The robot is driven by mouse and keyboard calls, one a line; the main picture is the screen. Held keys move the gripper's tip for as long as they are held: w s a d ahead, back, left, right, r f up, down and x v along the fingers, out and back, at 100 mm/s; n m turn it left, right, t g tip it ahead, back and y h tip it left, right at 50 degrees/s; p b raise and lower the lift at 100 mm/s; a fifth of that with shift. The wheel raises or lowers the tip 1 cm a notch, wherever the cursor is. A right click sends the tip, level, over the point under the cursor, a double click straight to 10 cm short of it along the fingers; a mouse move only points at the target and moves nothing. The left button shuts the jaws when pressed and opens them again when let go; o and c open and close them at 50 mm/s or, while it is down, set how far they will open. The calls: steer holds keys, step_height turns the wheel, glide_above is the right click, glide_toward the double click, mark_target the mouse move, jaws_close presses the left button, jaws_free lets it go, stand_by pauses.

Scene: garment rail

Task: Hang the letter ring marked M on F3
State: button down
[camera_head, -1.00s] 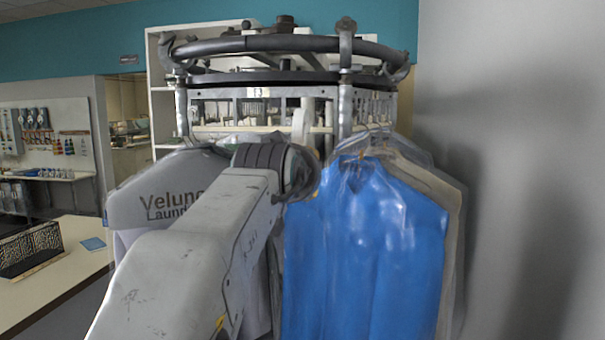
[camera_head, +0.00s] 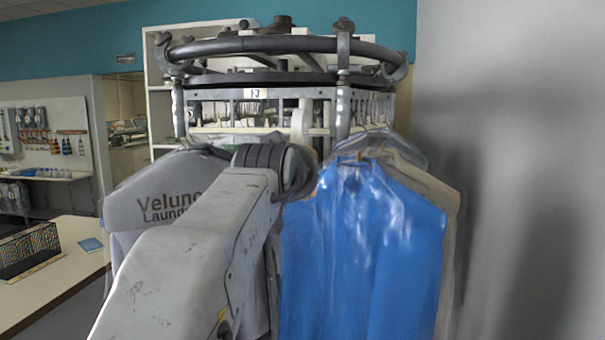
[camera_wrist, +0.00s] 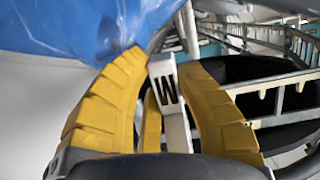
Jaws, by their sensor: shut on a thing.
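In the wrist view my gripper (camera_wrist: 163,66) has its yellow fingers closed around the white letter ring (camera_wrist: 165,88), marked with a black M that appears tilted. The lower part of the ring lies between the fingers, and its far end is unclear. In the head view my arm reaches forward to the rail, and its wrist hides the gripper and the ring. The F3 label (camera_head: 256,93) is a small white plate on the front of the grey metal rail (camera_head: 212,95). I cannot tell whether the ring touches the rail.
A blue garment in clear plastic (camera_head: 365,240) hangs right of my arm; its plastic is close to my fingers in the wrist view. A grey garment cover with lettering (camera_head: 150,205) hangs left. A counter (camera_head: 55,285) with a black mesh basket (camera_head: 30,250) stands far left.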

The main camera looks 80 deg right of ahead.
steer(key=shift+d+r+p, duration=0.25)
steer(key=shift+d+p, duration=0.2)
steer(key=shift+d, duration=0.35)
steer(key=shift+d+r+p, duration=0.2)
steer(key=shift+d+p, duration=0.2)
steer(key=shift+d, duration=0.35)
steer(key=shift+d, duration=0.15)
steer(key=shift+r+p+x, duration=0.25)
steer(key=shift+p+x, duration=0.1)
steer(key=shift+x, duration=0.75)
steer(key=shift+r+p+x, duration=0.25)
steer(key=shift+p+x, duration=0.1)
steer(key=shift+x, duration=0.8)
steer(key=shift+d, duration=0.2)
steer(key=shift+w+f+b, duration=0.1)
steer(key=shift+f+b, duration=1)
steer(key=shift+f, duration=0.05)
steer(key=c, duration=0.9)
jaws_free()
steer(key=shift+c, duration=0.2)
steer(key=shift+a, duration=0.15)
